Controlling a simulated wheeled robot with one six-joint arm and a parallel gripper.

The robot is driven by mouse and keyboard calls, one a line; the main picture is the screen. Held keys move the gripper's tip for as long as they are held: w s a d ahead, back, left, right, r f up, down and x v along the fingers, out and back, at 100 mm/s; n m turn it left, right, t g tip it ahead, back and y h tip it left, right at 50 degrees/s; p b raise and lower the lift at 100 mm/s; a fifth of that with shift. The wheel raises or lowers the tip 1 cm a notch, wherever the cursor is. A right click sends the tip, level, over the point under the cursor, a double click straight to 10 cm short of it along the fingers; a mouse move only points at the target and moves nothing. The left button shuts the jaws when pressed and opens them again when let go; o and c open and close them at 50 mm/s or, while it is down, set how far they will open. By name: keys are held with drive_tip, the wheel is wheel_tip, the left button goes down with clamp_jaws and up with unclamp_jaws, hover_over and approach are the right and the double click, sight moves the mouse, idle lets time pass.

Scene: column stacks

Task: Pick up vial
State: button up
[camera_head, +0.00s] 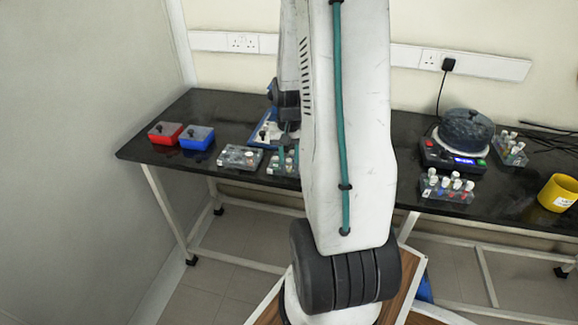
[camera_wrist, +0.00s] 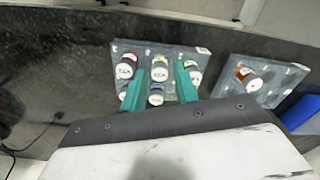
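In the wrist view my gripper (camera_wrist: 161,68) is open, its two green fingers apart over a clear rack (camera_wrist: 173,53) of several capped vials. One vial (camera_wrist: 160,66) with a yellowish band shows between the fingertips, and another vial (camera_wrist: 156,97) with a blue band sits between the fingers nearer the palm. A red-banded vial (camera_wrist: 126,66) stands left of the left finger, and another vial (camera_wrist: 194,70) is right of the right finger. Whether the fingers touch any vial cannot be told. In the head view my arm hides part of this rack (camera_head: 283,170).
A second rack (camera_wrist: 268,68) holding an orange vial (camera_wrist: 250,80) is to the right in the wrist view. The head view shows red (camera_head: 164,133) and blue (camera_head: 197,138) boxes, a dark round device (camera_head: 465,130), a rack (camera_head: 447,190) and a yellow cup (camera_head: 558,193).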

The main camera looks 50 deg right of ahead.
drive_tip(key=shift+f, duration=0.4)
drive_tip(key=shift+c, duration=0.3)
clamp_jaws()
drive_tip(key=shift+r, duration=0.15)
